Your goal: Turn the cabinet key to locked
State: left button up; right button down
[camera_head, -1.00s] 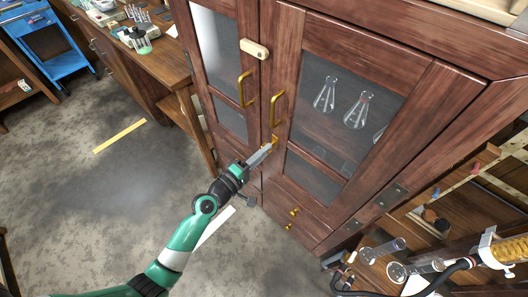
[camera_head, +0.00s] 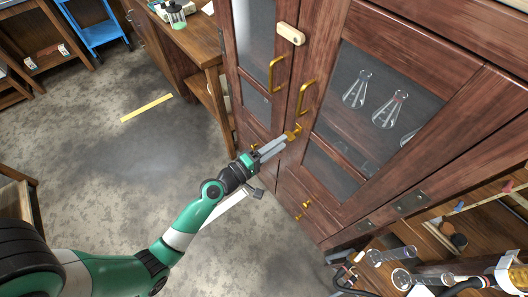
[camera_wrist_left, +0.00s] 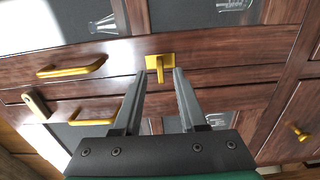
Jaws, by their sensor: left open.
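The cabinet key (camera_head: 293,132) is a brass piece on a brass plate on the wooden cabinet door, below the gold handles. In the left wrist view the key (camera_wrist_left: 160,68) sticks out from its plate, between and just beyond my fingertips. My left gripper (camera_head: 284,141) is in front of the key. In the wrist view the left gripper (camera_wrist_left: 159,77) is open, with one finger on each side of the key and clear gaps between. My right gripper is not in view.
The cabinet (camera_head: 330,190) has gold door handles (camera_head: 307,98) and a cream latch (camera_head: 290,34) above the key. Flasks (camera_head: 390,109) stand behind the glass. Glassware and a hose are at lower right. The floor at left is mostly clear.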

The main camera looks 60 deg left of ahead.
pick_arm(q)
jog(key=s, duration=0.8)
jog(key=shift+s+d+b, duration=0.25)
jog(key=shift+s+b, duration=0.05)
